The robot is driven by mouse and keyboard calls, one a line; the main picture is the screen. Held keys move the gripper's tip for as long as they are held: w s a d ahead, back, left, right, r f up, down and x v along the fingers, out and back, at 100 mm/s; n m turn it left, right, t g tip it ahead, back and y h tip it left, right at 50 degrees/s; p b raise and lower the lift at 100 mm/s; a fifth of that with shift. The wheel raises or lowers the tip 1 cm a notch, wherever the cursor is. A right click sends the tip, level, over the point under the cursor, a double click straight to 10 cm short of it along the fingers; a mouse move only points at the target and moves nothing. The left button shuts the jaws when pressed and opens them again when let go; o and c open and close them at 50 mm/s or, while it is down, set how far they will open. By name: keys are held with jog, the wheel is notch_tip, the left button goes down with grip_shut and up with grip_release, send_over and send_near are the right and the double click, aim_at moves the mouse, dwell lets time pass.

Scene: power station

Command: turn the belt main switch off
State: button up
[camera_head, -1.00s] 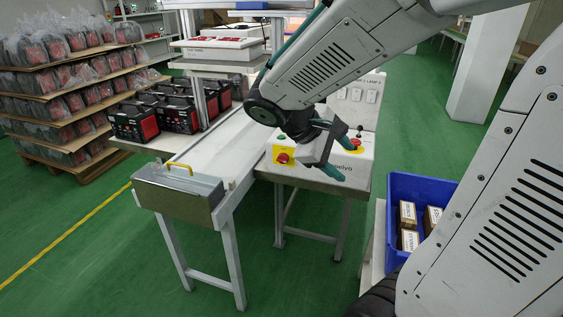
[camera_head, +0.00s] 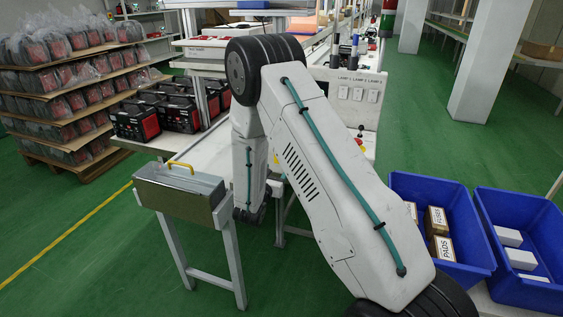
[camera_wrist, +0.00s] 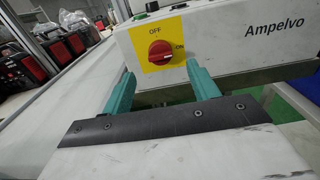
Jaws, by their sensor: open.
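The belt main switch (camera_wrist: 160,51) is a red rotary knob on a yellow plate on the front of a white control box labelled "Ampelvo" (camera_wrist: 270,40). OFF is printed above the knob and ON at its right. The knob's pale mark lies nearly level, its right end towards ON. My gripper (camera_wrist: 160,74) is open and empty, its two teal fingers apart just below and in front of the switch, apparently not touching it. In the head view my arm hides the gripper and nearly all of the switch.
The conveyor belt (camera_wrist: 62,105) runs along the left. A grey metal box with a yellow handle (camera_head: 178,190) stands at its near end. Blue bins (camera_head: 440,190) with small boxes are at the right. Black-and-red units (camera_head: 135,122) stand left of the belt.

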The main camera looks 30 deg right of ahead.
jog(key=x, duration=0.7)
jog(key=shift+w+d, duration=0.2)
jog(key=c, duration=1)
